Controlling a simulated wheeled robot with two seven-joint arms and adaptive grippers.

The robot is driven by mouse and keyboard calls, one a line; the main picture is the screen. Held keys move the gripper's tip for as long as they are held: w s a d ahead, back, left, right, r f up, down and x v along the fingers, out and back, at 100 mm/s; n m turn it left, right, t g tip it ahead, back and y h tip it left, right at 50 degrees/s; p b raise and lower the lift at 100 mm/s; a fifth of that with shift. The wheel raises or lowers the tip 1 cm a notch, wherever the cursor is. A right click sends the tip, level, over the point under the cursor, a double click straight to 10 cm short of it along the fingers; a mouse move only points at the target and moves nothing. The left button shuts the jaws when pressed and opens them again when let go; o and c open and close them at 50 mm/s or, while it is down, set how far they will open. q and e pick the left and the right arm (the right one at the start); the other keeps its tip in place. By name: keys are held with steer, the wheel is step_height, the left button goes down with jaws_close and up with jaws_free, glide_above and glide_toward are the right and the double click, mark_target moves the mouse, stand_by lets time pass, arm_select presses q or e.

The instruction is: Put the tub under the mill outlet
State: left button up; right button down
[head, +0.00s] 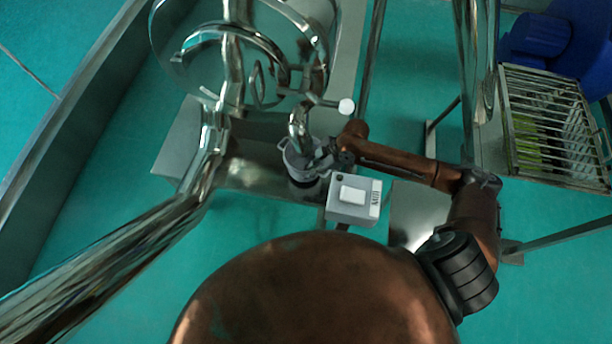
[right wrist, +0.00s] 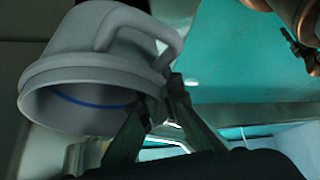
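The grey tub (head: 299,163) is in the middle of the head view, at the lower end of the bent shiny outlet pipe (head: 298,128). From above, the pipe end overlaps the tub's opening; the height gap cannot be judged. My right gripper (head: 328,161) is at the tub's right side. In the right wrist view, the tub (right wrist: 90,70) shows close up, with its side handle and a blue line inside. The fingers of my right gripper (right wrist: 160,95) close around the handle side near the rim; the exact contact is partly hidden. My left gripper is not in view.
A grey control box (head: 352,199) with a white top stands just right of and below the tub. Shiny mill pipes and a metal platform (head: 250,176) surround it. A slatted metal basket (head: 550,125) and blue drums (head: 540,37) are at the right.

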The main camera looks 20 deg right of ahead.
steer(key=shift+w+a, duration=0.1)
steer(key=shift+a, duration=0.25)
steer(key=shift+f, duration=0.2)
step_height(320, 180, down, 3)
steer(key=shift+f+b, duration=0.1)
steer(key=shift+b, duration=0.5)
steer(key=c, duration=2.2)
jaws_free()
steer(key=shift+o, duration=0.2)
steer(key=p+v, duration=0.2)
steer(key=v, duration=1)
steer(key=shift+p, duration=0.4)
